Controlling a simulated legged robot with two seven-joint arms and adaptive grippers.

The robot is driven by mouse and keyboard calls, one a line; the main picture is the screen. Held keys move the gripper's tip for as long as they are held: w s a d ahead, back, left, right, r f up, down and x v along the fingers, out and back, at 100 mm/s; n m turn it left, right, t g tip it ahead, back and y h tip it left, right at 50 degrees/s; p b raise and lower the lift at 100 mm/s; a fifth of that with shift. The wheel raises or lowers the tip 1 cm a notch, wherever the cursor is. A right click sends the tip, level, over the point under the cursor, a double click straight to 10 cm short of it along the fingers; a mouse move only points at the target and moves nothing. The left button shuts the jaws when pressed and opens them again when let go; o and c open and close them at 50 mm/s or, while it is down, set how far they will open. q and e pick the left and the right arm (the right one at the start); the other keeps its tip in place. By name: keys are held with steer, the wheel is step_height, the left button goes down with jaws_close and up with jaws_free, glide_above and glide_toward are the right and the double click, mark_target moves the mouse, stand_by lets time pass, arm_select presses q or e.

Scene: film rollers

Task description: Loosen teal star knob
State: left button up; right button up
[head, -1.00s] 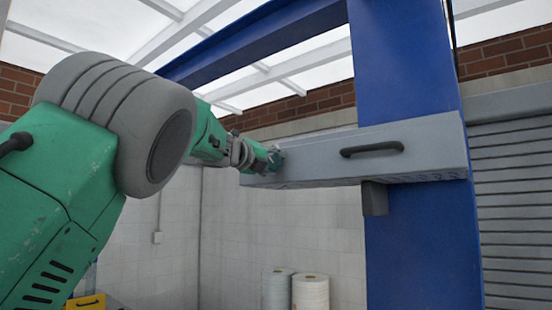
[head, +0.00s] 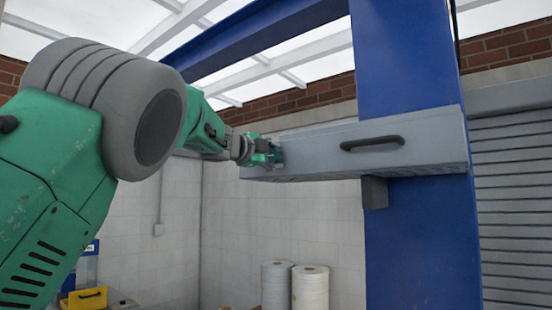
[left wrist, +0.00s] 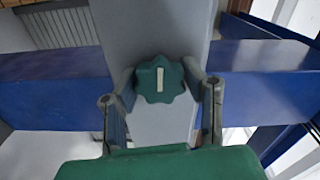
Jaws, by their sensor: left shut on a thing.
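The teal star knob (left wrist: 159,80) sits on the end of a grey box-shaped arm (left wrist: 155,30), with a pale bar mark on its face. In the left wrist view my left gripper (left wrist: 160,88) has one finger on each side of the knob and is shut on it. In the head view my left gripper (head: 268,153) is at the left end of the grey arm (head: 310,155), and the knob is mostly hidden there behind the fingers. My right gripper is in neither view.
The grey arm has a dark handle (head: 372,144) and is fixed to a blue post (head: 425,245). A blue beam (head: 260,38) runs overhead. White rolls (head: 310,288) and a yellow bin (head: 85,298) stand low behind. A slatted shutter (head: 515,210) is at right.

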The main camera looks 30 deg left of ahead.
arm_select(q)
steer(key=shift+f+n, duration=0.25)
steer(key=shift+n, duration=0.45)
steer(key=o, duration=1.2)
steer(key=shift+c, duration=0.2)
steer(key=shift+w+a, duration=0.1)
steer(key=shift+a, duration=0.05)
